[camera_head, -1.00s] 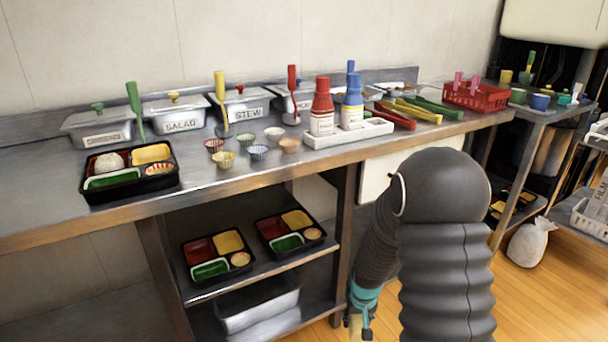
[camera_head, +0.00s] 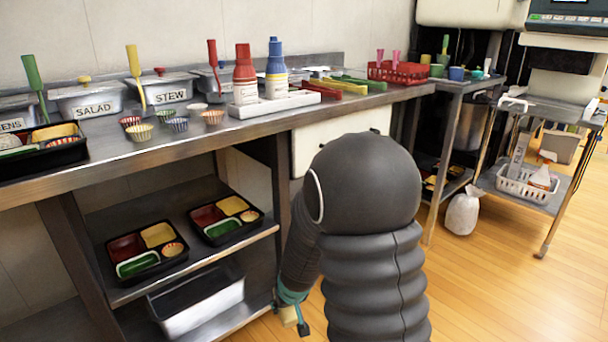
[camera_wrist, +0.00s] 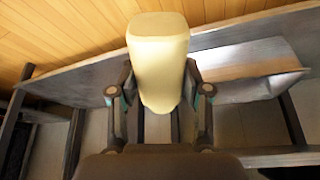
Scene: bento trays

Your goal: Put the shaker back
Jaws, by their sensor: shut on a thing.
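My gripper (camera_head: 291,311) hangs low in front of the counter's lower shelf, at the bottom of the head view. In the wrist view my gripper (camera_wrist: 159,82) is shut on a pale cream, rounded object, apparently the shaker (camera_wrist: 160,48), held between its two fingers. Only a small cream part of the shaker (camera_head: 288,316) shows in the head view. Its top and any label cannot be made out. A white tray (camera_head: 274,106) on the counter holds a red-capped bottle (camera_head: 245,76) and a blue-capped bottle (camera_head: 276,70), both upright.
The steel counter (camera_head: 190,141) carries lidded tubs, small cups and a black bento tray (camera_head: 45,158). Two bento trays sit on the shelf below. A red basket (camera_head: 398,73) stands further right. A cart (camera_head: 540,190) and white bag (camera_head: 462,212) are at right. Wooden floor lies open between.

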